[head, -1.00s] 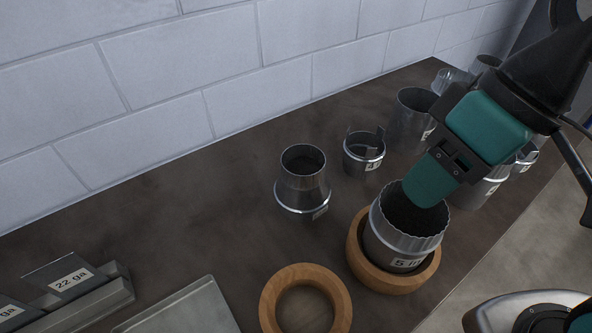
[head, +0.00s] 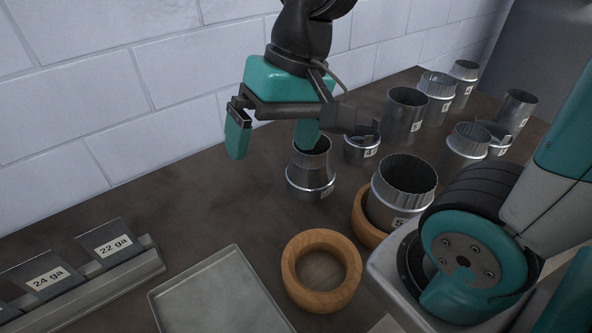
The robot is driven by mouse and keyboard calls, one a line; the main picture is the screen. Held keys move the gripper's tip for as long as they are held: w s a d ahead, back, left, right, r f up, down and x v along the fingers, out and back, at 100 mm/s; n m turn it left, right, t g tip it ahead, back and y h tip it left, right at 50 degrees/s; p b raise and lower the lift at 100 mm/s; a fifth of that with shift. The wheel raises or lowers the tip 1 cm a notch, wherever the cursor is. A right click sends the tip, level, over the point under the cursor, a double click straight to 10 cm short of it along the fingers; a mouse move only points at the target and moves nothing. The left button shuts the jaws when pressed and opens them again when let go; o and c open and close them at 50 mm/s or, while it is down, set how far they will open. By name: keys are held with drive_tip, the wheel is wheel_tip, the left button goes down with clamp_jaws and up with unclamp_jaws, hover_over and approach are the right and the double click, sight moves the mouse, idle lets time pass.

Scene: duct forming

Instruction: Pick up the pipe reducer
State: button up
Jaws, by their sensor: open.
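The pipe reducer (head: 310,178), a shiny metal piece with a narrow upper neck and a wider lower rim, stands upright on the dark bench. My gripper (head: 272,137) is open and empty, its two teal fingers spread wide and pointing down. In the picture the right fingertip overlaps the reducer's top opening and hides part of its rim; I cannot tell whether it touches or is inside. The left finger is off to the left of the reducer, over bare bench and wall.
A crimped collar (head: 402,192) sits in a wooden ring (head: 366,226) to the right. An empty wooden ring (head: 321,291) and a grey tray (head: 215,292) lie in front. Several metal fittings crowd the back right. The wall is close behind; bench left of the reducer is clear.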

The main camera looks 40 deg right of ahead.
drive_tip(key=w+d+f+m+h, duration=0.1)
drive_tip(key=w+d+m, duration=0.95)
drive_tip(key=m, duration=0.35)
drive_tip(key=m+h+p, duration=0.1)
drive_tip(key=m+p, duration=0.2)
drive_tip(key=m, duration=0.9)
hover_over(311, 165)
drive_tip(key=w+d, duration=0.3)
wheel_tip(311, 165, down, 14)
drive_tip(key=shift+t, duration=0.3)
drive_tip(key=shift+a+f+p, duration=0.2)
drive_tip(key=shift+f+p, duration=0.6)
drive_tip(key=shift+f, duration=2)
drive_tip(key=c, duration=1)
drive_tip(key=shift+c, duration=0.6)
drive_tip(key=shift+w+r, duration=0.1)
